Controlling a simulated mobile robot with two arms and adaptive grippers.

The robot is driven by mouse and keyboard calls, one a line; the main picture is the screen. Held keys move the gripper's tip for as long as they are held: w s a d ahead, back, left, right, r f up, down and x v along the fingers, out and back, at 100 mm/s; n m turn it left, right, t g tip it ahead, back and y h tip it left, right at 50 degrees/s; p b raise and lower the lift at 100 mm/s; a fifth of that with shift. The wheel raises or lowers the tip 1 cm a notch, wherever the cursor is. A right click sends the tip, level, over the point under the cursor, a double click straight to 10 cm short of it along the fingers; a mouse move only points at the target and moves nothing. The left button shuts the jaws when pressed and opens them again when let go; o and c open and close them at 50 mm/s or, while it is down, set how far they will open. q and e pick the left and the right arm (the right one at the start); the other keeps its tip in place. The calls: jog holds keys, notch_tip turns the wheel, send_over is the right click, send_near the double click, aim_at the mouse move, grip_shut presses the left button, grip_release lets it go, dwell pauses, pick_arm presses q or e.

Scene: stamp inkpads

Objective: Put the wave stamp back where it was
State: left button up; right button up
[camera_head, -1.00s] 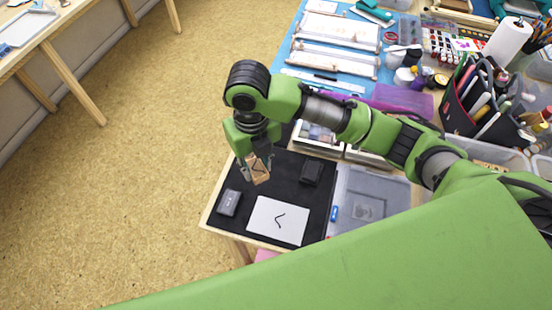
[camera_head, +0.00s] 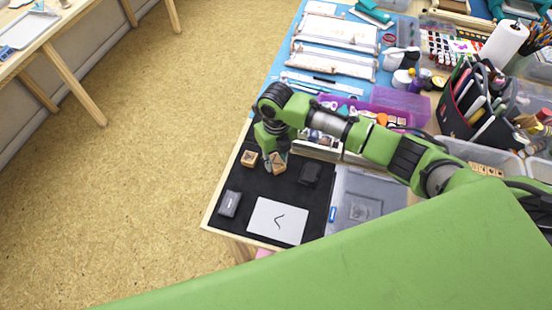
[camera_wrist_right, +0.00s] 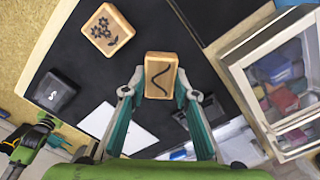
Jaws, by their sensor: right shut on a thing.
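The wave stamp is a small wooden block with a dark wavy line on its upward face. It shows in the right wrist view (camera_wrist_right: 161,66) between the fingertips of my right gripper (camera_wrist_right: 159,87). In the head view, my right gripper (camera_head: 272,164) holds the wave stamp (camera_head: 280,163) over the back part of the black mat (camera_head: 262,186), right of a flower stamp (camera_head: 249,158). That flower stamp also shows in the wrist view (camera_wrist_right: 106,30). Whether the wave stamp touches the mat is unclear. Part of my left arm shows at the wrist view's lower left; its gripper's state is unclear.
White paper (camera_head: 268,228) bearing a printed wave lies at the mat's front. Dark inkpads lie at the left (camera_head: 229,203) and right (camera_head: 311,173). A compartment box (camera_wrist_right: 287,88) stands close on the right. A clear-lidded bin (camera_head: 360,207) sits right of the mat.

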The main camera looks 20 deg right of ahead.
aim_at(276, 162)
jog(key=o, duration=0.5)
jog(key=shift+f, duration=0.15)
jog(key=o, duration=0.4)
notch_tip(276, 162, up, 12)
jog(key=shift+r+b, duration=0.2)
jog(key=shift+b, duration=0.4)
